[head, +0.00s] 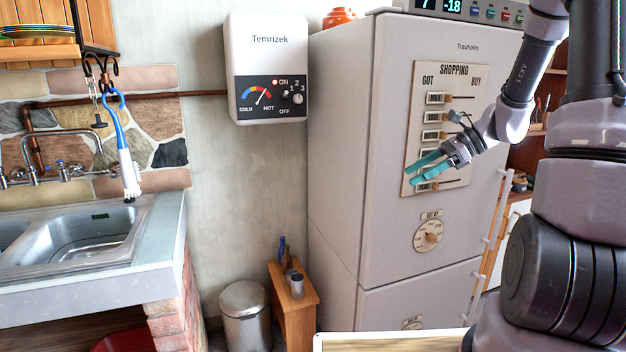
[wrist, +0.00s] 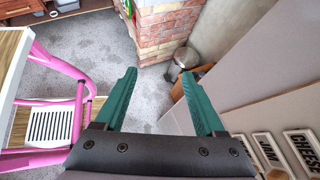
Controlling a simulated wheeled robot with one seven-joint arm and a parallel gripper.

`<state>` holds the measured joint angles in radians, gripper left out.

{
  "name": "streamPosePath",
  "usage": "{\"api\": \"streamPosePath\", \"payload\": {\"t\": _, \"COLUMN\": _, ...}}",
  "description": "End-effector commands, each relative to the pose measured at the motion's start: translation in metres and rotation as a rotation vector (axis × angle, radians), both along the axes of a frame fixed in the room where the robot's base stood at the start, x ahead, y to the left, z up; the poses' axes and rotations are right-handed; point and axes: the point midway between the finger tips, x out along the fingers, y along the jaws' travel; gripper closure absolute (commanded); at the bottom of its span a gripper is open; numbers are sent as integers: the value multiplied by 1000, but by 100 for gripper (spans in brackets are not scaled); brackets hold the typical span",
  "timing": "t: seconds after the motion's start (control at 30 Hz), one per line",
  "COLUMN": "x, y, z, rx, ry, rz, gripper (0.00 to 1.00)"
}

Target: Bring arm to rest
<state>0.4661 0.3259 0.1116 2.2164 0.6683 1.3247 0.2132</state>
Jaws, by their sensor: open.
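My gripper (head: 428,170) has two teal fingers and is open and empty. In the head view it is raised in front of the fridge door, over the lower left part of the shopping board (head: 477,90). My arm reaches to it from the upper right. In the wrist view the fingers (wrist: 160,105) stand apart with nothing between them, and the grey floor and brick plinth show beyond. I cannot tell from these views whether the gripper touches the board.
The fridge (head: 340,130) stands close to my arm. A bin (head: 245,315) and a small wooden stand (head: 290,295) are on the floor left of it. The brick plinth (wrist: 165,30) carries the sink counter. A pink-framed chair (wrist: 75,105) shows at left in the wrist view. Floor between is clear.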

Motion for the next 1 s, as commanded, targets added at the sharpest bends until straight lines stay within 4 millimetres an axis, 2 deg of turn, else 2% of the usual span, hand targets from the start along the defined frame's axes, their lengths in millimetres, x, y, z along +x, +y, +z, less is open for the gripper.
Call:
{"api": "streamPosePath", "payload": {"t": 0.03, "x": -12, "y": 8, "z": 16, "rx": -72, "ry": -61, "rz": 65, "gripper": 29}}
{"api": "streamPosePath", "payload": {"t": 0.23, "x": -60, "y": 24, "z": 59, "rx": -341, "ry": -284, "rz": 305, "gripper": 29}}
{"api": "streamPosePath", "payload": {"t": 0.6, "x": -142, "y": 26, "z": 128, "rx": -818, "ry": -736, "rz": 682, "gripper": 29}}
{"api": "streamPosePath", "payload": {"t": 0.8, "x": -173, "y": 18, "z": 154, "rx": -1020, "ry": -940, "rz": 810, "gripper": 29}}
{"api": "streamPosePath", "payload": {"t": 1.0, "x": -186, "y": 14, "z": 165, "rx": -1108, "ry": -1027, "rz": 858, "gripper": 29}}
